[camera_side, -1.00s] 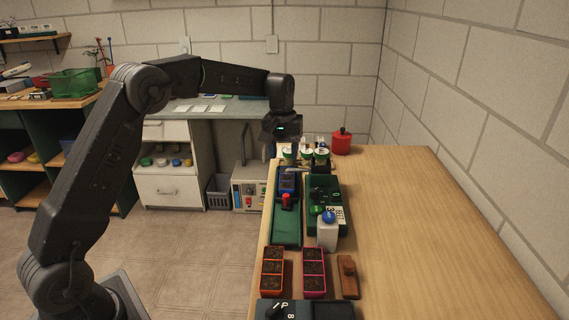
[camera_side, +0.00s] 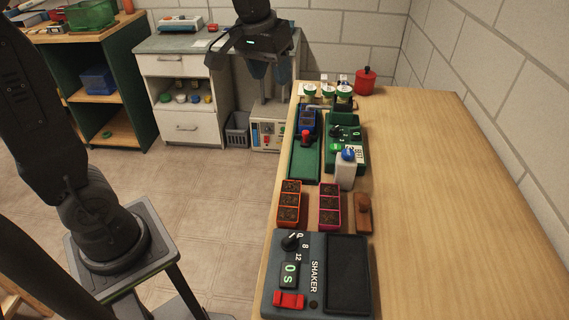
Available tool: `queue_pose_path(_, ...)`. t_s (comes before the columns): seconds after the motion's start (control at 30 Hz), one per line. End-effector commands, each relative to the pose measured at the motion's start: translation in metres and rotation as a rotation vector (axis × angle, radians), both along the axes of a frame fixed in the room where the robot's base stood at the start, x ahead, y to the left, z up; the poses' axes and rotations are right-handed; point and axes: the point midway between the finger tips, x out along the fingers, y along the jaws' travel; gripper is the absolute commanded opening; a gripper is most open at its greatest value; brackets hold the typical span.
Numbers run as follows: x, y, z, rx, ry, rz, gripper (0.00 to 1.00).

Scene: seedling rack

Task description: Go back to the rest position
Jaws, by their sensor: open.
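My gripper (camera_side: 268,82) is in the upper middle of the side view, in the air left of the wooden bench's far end. It points down with its fingers apart, and nothing shows between them. It is apart from everything on the bench. My arm comes in from the left, and its upper part is out of the frame.
The wooden bench (camera_side: 440,200) bears a shaker (camera_side: 313,268), an orange seedling tray (camera_side: 289,204), a pink seedling tray (camera_side: 329,206), a white bottle (camera_side: 345,175), a green device (camera_side: 343,135) and a red canister (camera_side: 365,82). The bench's right half is clear.

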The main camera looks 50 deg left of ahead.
Motion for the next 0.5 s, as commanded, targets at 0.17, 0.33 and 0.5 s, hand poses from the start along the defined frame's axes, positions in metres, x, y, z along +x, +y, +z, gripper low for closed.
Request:
queue_pose_path(0.17,-0.073,-0.019,0.004,0.038,-0.093,-0.114,0.48)
queue_pose_path(0.33,-0.13,-0.029,-0.011,0.074,-0.168,-0.211,0.48)
queue_pose_path(0.5,-0.162,-0.034,-0.029,0.097,-0.214,-0.271,0.48)
